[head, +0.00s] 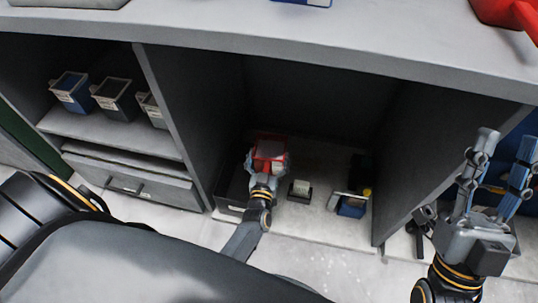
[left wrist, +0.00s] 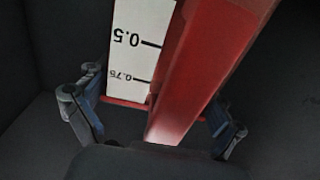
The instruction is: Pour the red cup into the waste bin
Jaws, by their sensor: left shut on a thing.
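The red cup (head: 268,150) is inside the open middle bay, held up by my left gripper (head: 267,165). In the left wrist view the red cup (left wrist: 205,60) fills the space between the fingers, with a white scale strip marked 0.5 and 0.75 on its side. My left gripper (left wrist: 152,118) is shut on it. A dark open box (head: 231,190), which looks like the waste bin, stands at the bay's left, beside and partly behind my gripper. The cup's exact tilt and contents are unclear. My right gripper (head: 503,168) is open and empty at the right.
A small dark holder with a white block (head: 299,190) and a blue container (head: 351,207) stand right of my left gripper. The countertop (head: 250,40) overhangs the bay, and a side panel (head: 165,110) bounds its left. Several bins (head: 115,98) sit on the left shelf.

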